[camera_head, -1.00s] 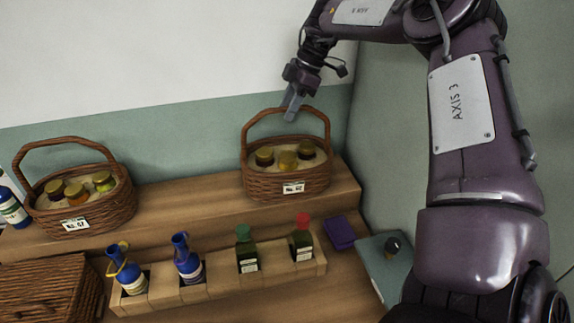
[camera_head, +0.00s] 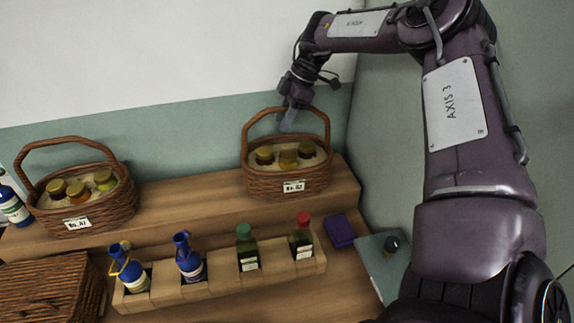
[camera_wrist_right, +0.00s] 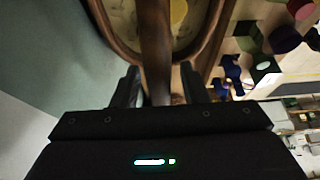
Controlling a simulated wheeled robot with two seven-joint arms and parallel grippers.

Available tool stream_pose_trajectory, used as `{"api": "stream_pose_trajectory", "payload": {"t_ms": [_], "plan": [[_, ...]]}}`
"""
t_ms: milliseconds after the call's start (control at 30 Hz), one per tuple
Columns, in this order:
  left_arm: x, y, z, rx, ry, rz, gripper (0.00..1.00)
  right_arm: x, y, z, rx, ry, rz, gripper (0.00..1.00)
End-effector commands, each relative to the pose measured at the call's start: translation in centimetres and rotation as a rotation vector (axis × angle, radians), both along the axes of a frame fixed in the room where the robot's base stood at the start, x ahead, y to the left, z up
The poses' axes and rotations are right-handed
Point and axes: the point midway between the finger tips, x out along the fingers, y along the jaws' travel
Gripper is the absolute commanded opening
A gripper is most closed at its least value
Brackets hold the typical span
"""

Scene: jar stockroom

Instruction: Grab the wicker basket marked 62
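The right-hand wicker basket (camera_head: 290,183) stands on the upper wooden step and holds several jars with yellowish lids. Its small white tag seems to read 62. Its arched handle (camera_head: 247,127) stands upright. My right gripper (camera_head: 288,122) is at the top of this handle, pointing down. In the right wrist view the handle (camera_wrist_right: 155,45) runs between the two open fingers (camera_wrist_right: 161,90), with a gap on each side. The gripper's fingertips are partly hard to make out in the head view. My left gripper is not in view.
Another wicker basket (camera_head: 107,215) with jars and a tag stands at the left on the same step. Below, a wooden rack (camera_head: 222,285) holds several blue and green bottles. A lidded wicker box (camera_head: 50,290) is at lower left. The wall is close behind.

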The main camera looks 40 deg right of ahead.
Motion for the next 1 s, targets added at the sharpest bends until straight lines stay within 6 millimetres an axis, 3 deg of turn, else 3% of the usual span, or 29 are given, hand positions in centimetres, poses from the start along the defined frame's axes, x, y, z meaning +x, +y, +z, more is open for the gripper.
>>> {"api": "stream_pose_trajectory", "payload": {"t_ms": [367, 700, 1000], "plan": [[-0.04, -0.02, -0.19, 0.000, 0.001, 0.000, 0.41, 0.02, 0.01, -0.10, 0.000, 0.000, 0.001, 0.40], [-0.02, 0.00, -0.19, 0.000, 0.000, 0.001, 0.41, 0.02, 0.01, -0.11, 0.000, 0.000, 0.001, 0.00], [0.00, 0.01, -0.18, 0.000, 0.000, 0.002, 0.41, 0.02, 0.01, -0.11, 0.000, -0.001, 0.002, 0.00]]}}
